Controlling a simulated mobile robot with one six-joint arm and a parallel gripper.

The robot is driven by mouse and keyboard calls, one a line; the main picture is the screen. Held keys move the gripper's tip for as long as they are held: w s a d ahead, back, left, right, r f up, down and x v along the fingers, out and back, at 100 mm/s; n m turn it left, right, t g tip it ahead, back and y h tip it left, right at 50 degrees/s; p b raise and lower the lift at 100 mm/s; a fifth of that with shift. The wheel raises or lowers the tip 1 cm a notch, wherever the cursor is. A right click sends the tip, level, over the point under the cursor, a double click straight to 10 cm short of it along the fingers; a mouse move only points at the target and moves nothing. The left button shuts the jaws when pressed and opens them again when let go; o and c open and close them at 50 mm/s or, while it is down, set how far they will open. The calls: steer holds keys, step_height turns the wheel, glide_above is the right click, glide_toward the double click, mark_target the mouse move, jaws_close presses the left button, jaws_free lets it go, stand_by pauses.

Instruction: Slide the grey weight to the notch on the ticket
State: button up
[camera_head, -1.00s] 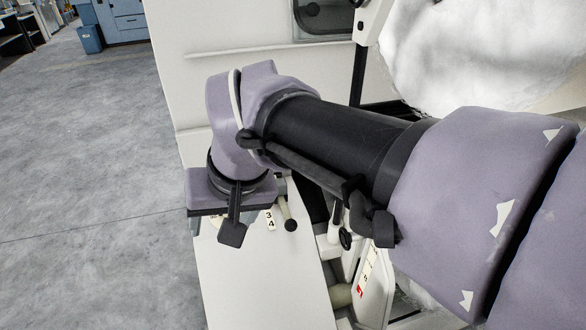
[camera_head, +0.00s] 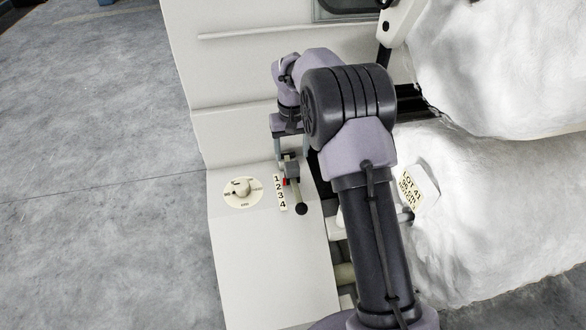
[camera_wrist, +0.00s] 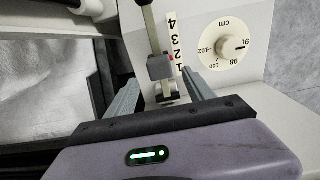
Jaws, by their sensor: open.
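The grey weight (camera_wrist: 159,67) is a small block on a pale rod (camera_wrist: 153,35); it also shows in the head view (camera_head: 291,168). It sits beside the 1 end of a number strip (camera_wrist: 174,38) marked 1 to 4, close to a red mark. My gripper (camera_wrist: 161,76) is open, one finger on each side of the rod near the weight. I see no clear contact. The ticket (camera_head: 417,190) is a pale card on the white fibre at right; its top line seems to read LOT 47, and the rest is too small to read surely.
A round cm dial (camera_head: 243,191) is on the white panel (camera_head: 265,265) left of the strip. The rod ends in a black knob (camera_head: 301,209). Bulky white fibre (camera_head: 470,220) fills the right side. Open grey floor (camera_head: 90,180) lies to the left.

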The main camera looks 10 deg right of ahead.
mark_target(292, 165)
step_height(292, 165, down, 7)
steer(key=shift+r+b, duration=0.2)
steer(key=shift+b, duration=0.35)
jaws_close()
